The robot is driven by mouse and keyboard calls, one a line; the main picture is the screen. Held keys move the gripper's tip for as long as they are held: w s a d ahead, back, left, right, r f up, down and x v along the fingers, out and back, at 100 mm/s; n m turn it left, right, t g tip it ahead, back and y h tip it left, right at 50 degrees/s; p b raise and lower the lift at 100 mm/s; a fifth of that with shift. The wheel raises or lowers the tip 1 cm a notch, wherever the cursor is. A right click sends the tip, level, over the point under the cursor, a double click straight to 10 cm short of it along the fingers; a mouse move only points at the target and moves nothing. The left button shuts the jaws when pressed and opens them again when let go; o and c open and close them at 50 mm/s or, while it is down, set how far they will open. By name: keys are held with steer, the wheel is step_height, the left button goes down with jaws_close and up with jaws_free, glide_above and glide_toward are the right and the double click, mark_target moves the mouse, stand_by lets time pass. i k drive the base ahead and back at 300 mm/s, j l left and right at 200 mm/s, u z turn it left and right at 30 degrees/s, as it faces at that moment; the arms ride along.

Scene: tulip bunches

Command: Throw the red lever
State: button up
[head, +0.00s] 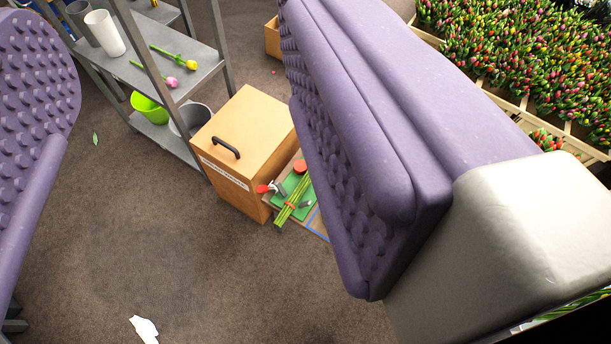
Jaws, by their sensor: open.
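The red lever (262,188) is a small red handle on a metal fitting. It sits low beside the wooden box, at the left edge of a green pad (304,186). A bundle of green stems (288,208) with a red band lies on the pad, and a round red piece (300,166) is just behind. My gripper (185,95) is open, with its purple studded fingers wide apart at the left and right of the view. Nothing is between them. The lever is far beyond the fingers, and the right finger hides part of the pad's surroundings.
The wooden box (247,122) has a black handle on top. A grey shelf (190,72) at the upper left holds loose tulips and a white cup (104,33). Crates of tulips (530,60) fill the upper right. White scrap (144,328) lies on the mostly clear brown floor.

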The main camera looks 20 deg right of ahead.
mark_target(262, 188)
steer(key=i+l+z, duration=0.1)
steer(key=i, duration=0.5)
steer(key=i+l+z, duration=0.15)
steer(key=i, duration=0.45)
